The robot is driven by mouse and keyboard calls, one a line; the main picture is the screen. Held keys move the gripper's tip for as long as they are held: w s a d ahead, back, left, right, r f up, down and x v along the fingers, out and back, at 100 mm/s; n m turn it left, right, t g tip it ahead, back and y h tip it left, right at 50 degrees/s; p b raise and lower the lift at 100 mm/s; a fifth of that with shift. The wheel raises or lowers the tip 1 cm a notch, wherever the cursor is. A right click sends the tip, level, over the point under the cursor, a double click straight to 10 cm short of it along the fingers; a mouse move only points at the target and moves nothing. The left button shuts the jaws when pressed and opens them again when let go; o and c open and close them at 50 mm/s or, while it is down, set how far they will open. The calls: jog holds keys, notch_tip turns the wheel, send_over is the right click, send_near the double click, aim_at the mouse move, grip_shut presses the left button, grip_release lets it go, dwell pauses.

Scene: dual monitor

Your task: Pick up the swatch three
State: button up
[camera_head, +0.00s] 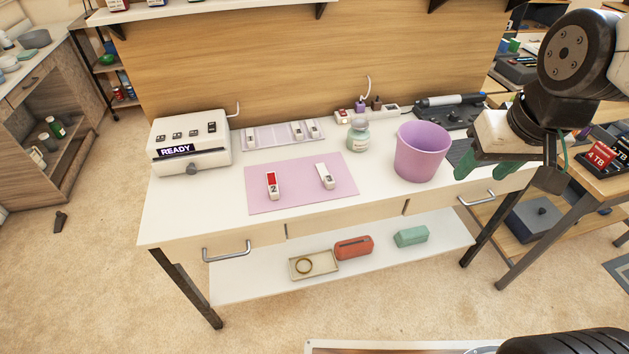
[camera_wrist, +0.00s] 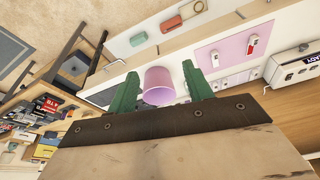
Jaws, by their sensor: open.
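Two small swatches lie on a pink mat (camera_head: 300,202) on the white desk. One is red and white with a "2" (camera_head: 272,185); the other is white with a dark mark too small to read (camera_head: 325,176). Several more white swatches (camera_head: 297,131) sit in a pale tray (camera_head: 272,138) behind the mat. I cannot tell which is swatch three. My gripper (camera_head: 486,170), with green fingers, is open and empty at the right end of the desk, well away from the swatches. In the wrist view my gripper (camera_wrist: 159,70) points towards the desk, with the mat (camera_wrist: 232,46) beyond the right finger.
A pink bin (camera_head: 422,153) stands between my gripper and the mat. A white box reading "READY" (camera_head: 190,143) is at the left. A shelf runs above. The front left desktop is clear.

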jog(key=w+a+f+t+y, duration=0.1)
jog(key=w+a+f, duration=0.25)
jog(key=w, duration=0.25)
jog(key=w+a+f+t, duration=0.1)
jog(key=w+a+f, duration=0.25)
jog(key=w, duration=0.25)
jog(key=n+t+y, duration=0.2)
jog(key=t, duration=0.3)
send_near(330, 179)
jog(key=w+d+r, duration=0.3)
jog(key=d+r, duration=0.1)
jog(key=a+f, duration=0.1)
jog(key=f, duration=0.1)
jog(key=a+f+t, duration=0.1)
jog(key=a+f, duration=0.1)
jog(key=f, duration=0.1)
jog(key=a+f+t+y, duration=0.1)
jog(key=f, duration=0.1)
jog(key=shift+s+a+f+n, duration=0.15)
jog(key=shift+s+n, duration=0.2)
jog(key=shift+n, duration=0.05)
jog(key=shift+w+a+f, duration=0.1)
jog(key=shift+w+f, duration=0.05)
jog(key=shift+f, duration=0.05)
jog(key=x, duration=0.7)
jog(key=shift+w+a+r, duration=0.1)
jog(key=shift+w+a, duration=0.05)
jog(key=shift+a, duration=0.05)
jog(key=c, duration=1.1)
